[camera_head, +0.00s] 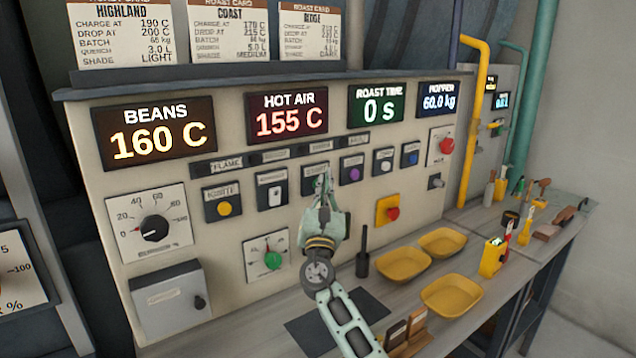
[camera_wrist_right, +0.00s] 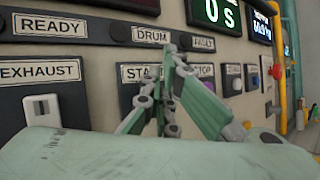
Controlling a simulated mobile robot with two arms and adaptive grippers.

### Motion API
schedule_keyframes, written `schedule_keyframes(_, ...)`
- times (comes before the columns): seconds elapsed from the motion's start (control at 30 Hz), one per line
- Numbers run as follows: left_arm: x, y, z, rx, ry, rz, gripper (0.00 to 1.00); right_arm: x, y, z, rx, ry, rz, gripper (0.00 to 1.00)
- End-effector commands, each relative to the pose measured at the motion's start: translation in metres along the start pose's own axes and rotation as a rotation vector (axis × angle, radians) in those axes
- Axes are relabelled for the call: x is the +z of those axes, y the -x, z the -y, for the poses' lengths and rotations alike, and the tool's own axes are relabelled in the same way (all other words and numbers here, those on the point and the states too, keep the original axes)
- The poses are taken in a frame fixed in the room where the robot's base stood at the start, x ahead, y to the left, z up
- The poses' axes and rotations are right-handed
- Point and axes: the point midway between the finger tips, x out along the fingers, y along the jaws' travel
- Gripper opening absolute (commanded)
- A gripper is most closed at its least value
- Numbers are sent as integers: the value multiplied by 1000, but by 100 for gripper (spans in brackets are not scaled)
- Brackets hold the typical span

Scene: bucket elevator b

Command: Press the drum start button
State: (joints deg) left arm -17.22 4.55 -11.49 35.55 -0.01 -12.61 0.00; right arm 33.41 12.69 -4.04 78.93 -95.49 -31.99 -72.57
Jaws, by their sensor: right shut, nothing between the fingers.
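The control panel (camera_head: 230,135) carries a row of buttons under small labels. My right gripper (camera_head: 323,184) is shut and empty, its fingertips in front of the button plate whose label begins "STA" in the right wrist view (camera_wrist_right: 140,72). The fingers (camera_wrist_right: 172,55) hide the button itself. I cannot tell whether the tips touch it. The "DRUM" label (camera_wrist_right: 150,35) is just above the fingertips. A purple button (camera_head: 355,173) sits right of the gripper, under a partly hidden label ending in "TOP" in the wrist view. My left gripper is not in view.
A white switch (camera_head: 273,193) and a yellow button (camera_head: 224,208) are left of the gripper. A red emergency knob (camera_head: 393,212) on a yellow plate is lower right. Below stand yellow trays (camera_head: 451,297) and a dark upright tool (camera_head: 363,255) on the bench.

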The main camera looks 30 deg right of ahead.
Motion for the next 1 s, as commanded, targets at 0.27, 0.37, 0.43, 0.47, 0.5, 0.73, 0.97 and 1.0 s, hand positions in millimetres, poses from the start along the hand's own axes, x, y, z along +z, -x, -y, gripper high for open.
schedule_keyframes(0.27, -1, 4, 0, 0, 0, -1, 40, 4, 5, 4, -1, 0, 0, 0)
schedule_keyframes(0.37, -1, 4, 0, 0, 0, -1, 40, 4, 5, 4, -1, 0, 0, 0)
schedule_keyframes(0.43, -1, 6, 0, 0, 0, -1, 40, 4, 5, 4, -1, 0, -1, 0)
schedule_keyframes(0.47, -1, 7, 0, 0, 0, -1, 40, 5, 6, 5, -1, 0, -1, 0)
schedule_keyframes(0.5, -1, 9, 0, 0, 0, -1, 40, 7, 8, 6, -1, 0, -1, 0)
schedule_keyframes(0.73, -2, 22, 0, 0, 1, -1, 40, 20, 24, 18, 0, 0, -1, 0)
schedule_keyframes(0.97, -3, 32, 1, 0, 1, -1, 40, 30, 40, 29, 0, 0, -2, 0)
schedule_keyframes(1.0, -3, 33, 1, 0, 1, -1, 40, 32, 42, 31, 0, 0, -1, 0)
